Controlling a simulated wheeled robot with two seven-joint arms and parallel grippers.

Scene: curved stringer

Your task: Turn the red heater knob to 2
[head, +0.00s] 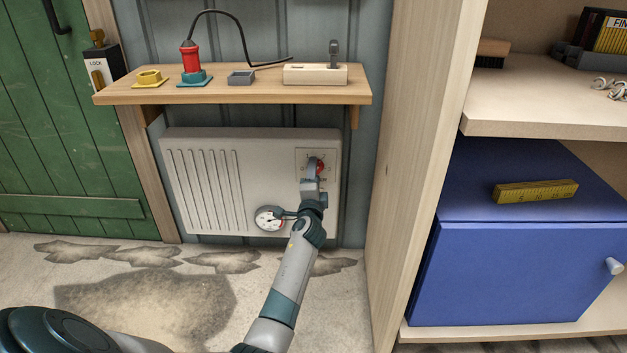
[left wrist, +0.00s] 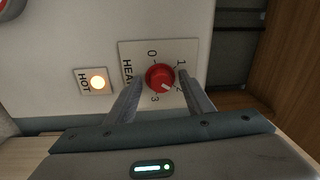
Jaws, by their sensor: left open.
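The red heater knob (left wrist: 159,77) sits on a pale dial plate marked 0, 1, 2 and 3. Its white mark points between 2 and 3 in the left wrist view. My left gripper (left wrist: 160,76) is open, with one finger on each side of the knob and a small gap visible around it. In the head view the knob (head: 320,168) shows partly behind my left gripper (head: 314,166), at the upper right of the white heater (head: 245,165). My right gripper is in neither view.
A lit HOT lamp (left wrist: 98,82) is beside the dial. A round gauge (head: 268,218) is low on the heater, close to my wrist. A wooden shelf (head: 230,92) with small items juts out above. A wooden cabinet side (head: 420,120) stands right of the heater.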

